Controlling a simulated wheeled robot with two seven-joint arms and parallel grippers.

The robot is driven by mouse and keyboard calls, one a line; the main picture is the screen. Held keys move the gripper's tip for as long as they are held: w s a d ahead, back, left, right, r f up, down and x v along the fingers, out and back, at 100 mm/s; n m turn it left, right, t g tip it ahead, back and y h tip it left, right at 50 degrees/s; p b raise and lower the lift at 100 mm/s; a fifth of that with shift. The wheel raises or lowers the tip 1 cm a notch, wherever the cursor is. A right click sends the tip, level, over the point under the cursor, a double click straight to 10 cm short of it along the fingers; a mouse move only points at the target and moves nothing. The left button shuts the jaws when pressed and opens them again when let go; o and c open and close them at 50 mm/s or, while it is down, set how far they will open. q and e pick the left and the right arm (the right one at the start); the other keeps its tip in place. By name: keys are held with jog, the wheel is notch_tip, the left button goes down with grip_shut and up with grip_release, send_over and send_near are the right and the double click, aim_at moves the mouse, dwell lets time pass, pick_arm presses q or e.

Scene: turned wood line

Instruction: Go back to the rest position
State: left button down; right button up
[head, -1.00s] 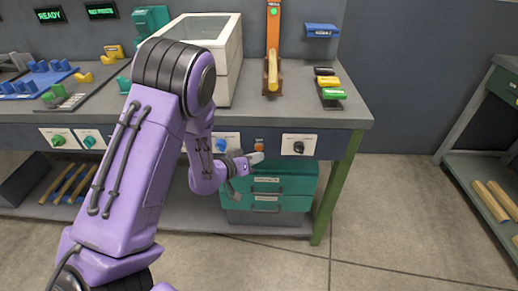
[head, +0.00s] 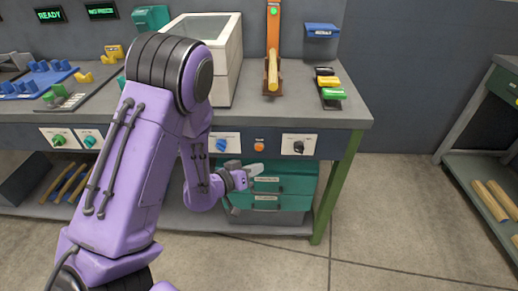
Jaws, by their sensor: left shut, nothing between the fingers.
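My left arm comes in from the left and bends down in front of the workbench (head: 310,115). My left gripper (head: 256,170) is shut and empty. It is in front of the teal drawer unit (head: 285,186) under the bench, below the orange button (head: 259,146) on the bench's front panel. The gripper appears apart from the panel. My right gripper is not in view.
A blue knob (head: 221,145) and a black knob (head: 299,147) flank the orange button. A white box with a clear lid (head: 222,75) stands on the bench behind my arm. A shelf (head: 470,195) stands at the right. The floor between is clear.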

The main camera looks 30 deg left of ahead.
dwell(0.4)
pick_arm(q)
jog(key=s+a+f+n+g+y+p, duration=0.25)
jog(key=s+f+g+y, duration=0.3)
jog(key=s+f, duration=0.45)
jog(key=s+d+f+g, duration=0.2)
jog(key=s+f, duration=0.2)
jog(key=s, duration=0.5)
jog(key=s+d+f+n+g+p, duration=0.1)
jog(key=s+d+f+g, duration=0.1)
jog(key=s+f, duration=0.3)
jog(key=s+g+y, duration=0.1)
jog(key=s, duration=0.3)
jog(key=shift+f, duration=0.25)
jog(key=shift+g, duration=0.25)
